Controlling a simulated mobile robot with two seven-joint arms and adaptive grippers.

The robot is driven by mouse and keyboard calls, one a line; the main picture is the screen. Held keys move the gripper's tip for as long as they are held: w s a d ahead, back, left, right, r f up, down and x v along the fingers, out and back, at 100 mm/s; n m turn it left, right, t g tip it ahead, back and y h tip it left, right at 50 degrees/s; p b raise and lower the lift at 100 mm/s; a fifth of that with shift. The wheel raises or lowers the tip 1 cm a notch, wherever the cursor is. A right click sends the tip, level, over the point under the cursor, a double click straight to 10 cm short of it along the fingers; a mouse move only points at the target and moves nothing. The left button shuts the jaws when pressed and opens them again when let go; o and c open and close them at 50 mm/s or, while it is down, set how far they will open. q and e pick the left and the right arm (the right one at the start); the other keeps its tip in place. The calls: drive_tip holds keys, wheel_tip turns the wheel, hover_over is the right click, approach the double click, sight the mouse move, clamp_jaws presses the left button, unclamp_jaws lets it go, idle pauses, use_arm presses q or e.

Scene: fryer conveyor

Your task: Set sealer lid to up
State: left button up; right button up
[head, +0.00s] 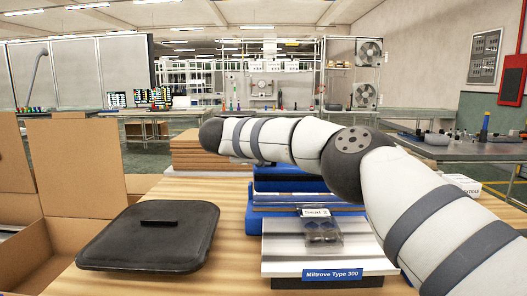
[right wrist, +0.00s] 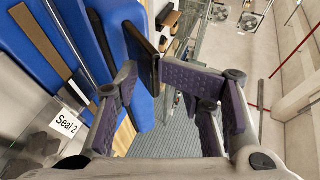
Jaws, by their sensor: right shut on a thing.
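The sealer (head: 284,226) stands on the wooden table, with blue parts at the back and a white front plate labelled "Miltrove Type 300". Its blue lid (right wrist: 70,25) fills the upper left of the right wrist view. My right arm crosses above the sealer in the head view and hides part of it, so the lid's angle is hard to tell. My right gripper (right wrist: 147,76) has its purple-padded fingers closed on a dark handle (right wrist: 143,50) beside the blue lid. My left gripper is in neither view.
A clear packet (head: 322,232) tagged "Seal 2" lies on the front plate. A flat black lid with a handle (head: 150,240) lies on the table at left. Open cardboard boxes (head: 75,165) stand further left. Stacked brown boards (head: 200,150) are behind.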

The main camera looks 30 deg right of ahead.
drive_tip(key=shift+f, duration=0.45)
drive_tip(key=r+v, duration=0.1)
drive_tip(key=v, duration=1.1)
drive_tip(key=shift+c, duration=0.6)
